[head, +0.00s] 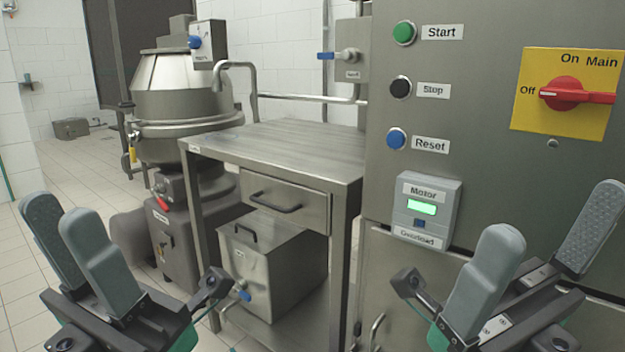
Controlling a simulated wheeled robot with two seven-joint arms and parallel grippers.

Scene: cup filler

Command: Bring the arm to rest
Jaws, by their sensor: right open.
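My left gripper (60,214) is at the lower left, raised in front of the floor and the machine. Its two grey fingers stand close together, one partly overlapping the other, so I cannot tell whether they are apart. Nothing shows between them. My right gripper (556,212) is at the lower right, in front of the steel control cabinet (480,130). Its grey fingers are wide apart and empty. Neither gripper appears to hold anything.
The cabinet carries green Start (404,33), black Stop (400,87) and blue Reset (396,138) buttons. The red main switch (570,94) lies level, its marked end toward Off. The Motor box (424,210) glows green. A steel table (290,140) and a filling machine (180,90) stand left.

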